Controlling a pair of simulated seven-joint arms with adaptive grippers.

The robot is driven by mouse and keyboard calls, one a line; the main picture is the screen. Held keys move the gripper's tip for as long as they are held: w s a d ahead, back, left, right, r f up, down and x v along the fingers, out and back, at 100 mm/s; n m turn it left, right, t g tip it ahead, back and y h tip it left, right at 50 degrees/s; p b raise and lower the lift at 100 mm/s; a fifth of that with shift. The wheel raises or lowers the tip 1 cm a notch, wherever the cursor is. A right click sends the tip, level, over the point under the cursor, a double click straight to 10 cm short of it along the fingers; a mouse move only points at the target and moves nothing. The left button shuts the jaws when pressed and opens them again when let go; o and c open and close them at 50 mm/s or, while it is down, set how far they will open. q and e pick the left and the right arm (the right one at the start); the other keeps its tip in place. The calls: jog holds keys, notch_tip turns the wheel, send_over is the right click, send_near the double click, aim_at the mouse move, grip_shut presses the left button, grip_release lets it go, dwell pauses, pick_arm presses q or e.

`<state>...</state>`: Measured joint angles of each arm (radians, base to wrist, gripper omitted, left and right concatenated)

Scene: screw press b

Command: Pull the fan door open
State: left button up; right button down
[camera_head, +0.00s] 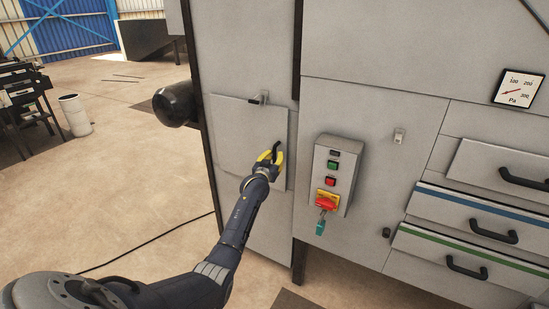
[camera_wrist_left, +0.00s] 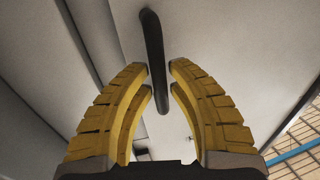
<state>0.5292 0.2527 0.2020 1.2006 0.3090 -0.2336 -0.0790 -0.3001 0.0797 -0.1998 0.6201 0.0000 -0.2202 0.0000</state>
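The fan door (camera_head: 235,130) is a flat grey panel on the left part of the machine's front. It looks closed or nearly so. Its black handle (camera_head: 278,146) is near the right edge; it also shows in the left wrist view as a dark upright bar (camera_wrist_left: 153,45). My left gripper (camera_head: 273,157) is at the handle, its yellow fingers curved inward. In the left wrist view the fingertips (camera_wrist_left: 160,70) close in on both sides of the bar, near its lower end. My right gripper is not in view.
A latch (camera_head: 262,98) sits at the door's top edge. A control box (camera_head: 335,175) with buttons and a red switch sticks out right of the door. Drawers with black handles (camera_head: 493,231) are farther right. A dark cylinder (camera_head: 175,104) juts out at left. A cable (camera_head: 150,240) lies on the floor.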

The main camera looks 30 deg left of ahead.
pick_arm(q)
grip_shut()
jog(key=shift+s, duration=0.1)
